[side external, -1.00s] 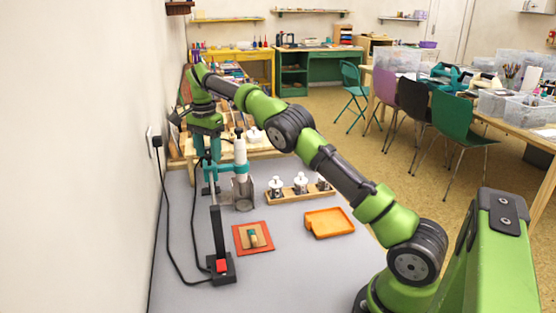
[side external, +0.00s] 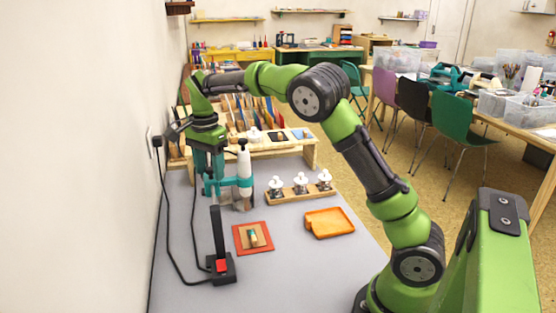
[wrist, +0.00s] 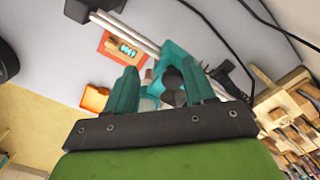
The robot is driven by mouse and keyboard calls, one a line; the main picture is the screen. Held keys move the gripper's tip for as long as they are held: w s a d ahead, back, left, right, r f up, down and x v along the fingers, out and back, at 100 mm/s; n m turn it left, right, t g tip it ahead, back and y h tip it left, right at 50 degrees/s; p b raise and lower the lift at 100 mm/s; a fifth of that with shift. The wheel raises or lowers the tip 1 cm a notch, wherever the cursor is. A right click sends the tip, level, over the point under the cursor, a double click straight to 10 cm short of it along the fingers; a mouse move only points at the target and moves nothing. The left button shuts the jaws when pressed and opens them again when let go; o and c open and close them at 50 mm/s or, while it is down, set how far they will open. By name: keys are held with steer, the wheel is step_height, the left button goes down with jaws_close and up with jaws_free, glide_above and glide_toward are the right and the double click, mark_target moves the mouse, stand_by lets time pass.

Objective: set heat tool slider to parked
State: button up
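The heat tool is a white cylinder (side external: 244,166) with a dark top, upright in a teal carriage (side external: 231,184) in the side external view. The carriage's teal part (wrist: 191,48) and a dark round piece also show in the wrist view. My gripper (side external: 210,177) points down at the carriage's left side, close to it. In the wrist view its two teal fingers (wrist: 160,82) stand apart, with dark and pale round parts seen between them. I cannot tell whether they touch the carriage. The carriage's far side and slider track are partly hidden.
A black base with upright post and red block (side external: 221,265) stands at front left, cords beside it. An orange tray (side external: 330,222) lies right. A wooden rack (side external: 288,194) holds white-topped jars. Grey tabletop is clear between them.

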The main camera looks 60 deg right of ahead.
steer(key=s+a, duration=0.1)
steer(key=s, duration=0.1)
steer(key=s+a, duration=0.1)
steer(key=shift+a+r, duration=0.25)
steer(key=shift+a, duration=0.1)
step_height(320, 180, up, 16)
step_height(320, 180, down, 5)
steer(key=d+n+t, duration=0.1)
steer(key=d+n, duration=0.2)
steer(key=n, duration=0.4)
steer(key=s+a+f+n+t, duration=0.2)
steer(key=s+a+n, duration=0.1)
steer(key=s, duration=0.5)
steer(key=s+a+f+n+t+y, duration=0.1)
steer(key=s+a+f+n+t, duration=0.1)
steer(key=s, duration=0.6)
steer(key=shift+a+f+n+y, duration=0.35)
steer(key=shift+a+n, duration=0.35)
steer(key=shift+a, duration=0.3)
